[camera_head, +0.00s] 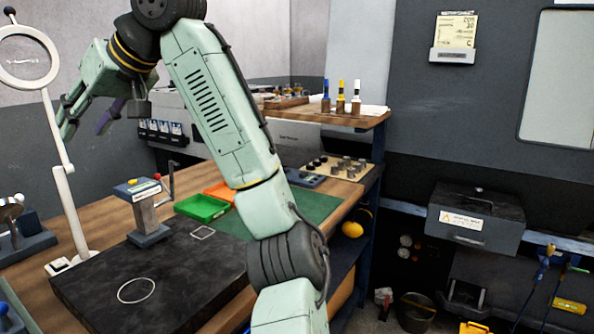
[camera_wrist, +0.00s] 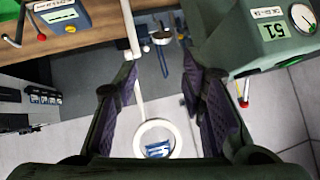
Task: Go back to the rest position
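My gripper (camera_head: 92,118) is raised at the upper left in the head view, above the workbench and behind the round magnifier ring. In the wrist view my gripper (camera_wrist: 165,100) shows its two dark purple-padded fingers wide apart. Nothing is held between them. Through the gap the white magnifier ring (camera_wrist: 155,140) and its post show, apart from the fingers. The task names no object other than my own arm.
The dark surface plate (camera_head: 150,290) lies on the bench with a gauge stand (camera_head: 143,210) on it. Green and orange bins (camera_head: 202,207) stand behind. The magnifier lamp (camera_head: 62,170) rises close to my gripper. A grey toolbox (camera_head: 475,218) stands at right.

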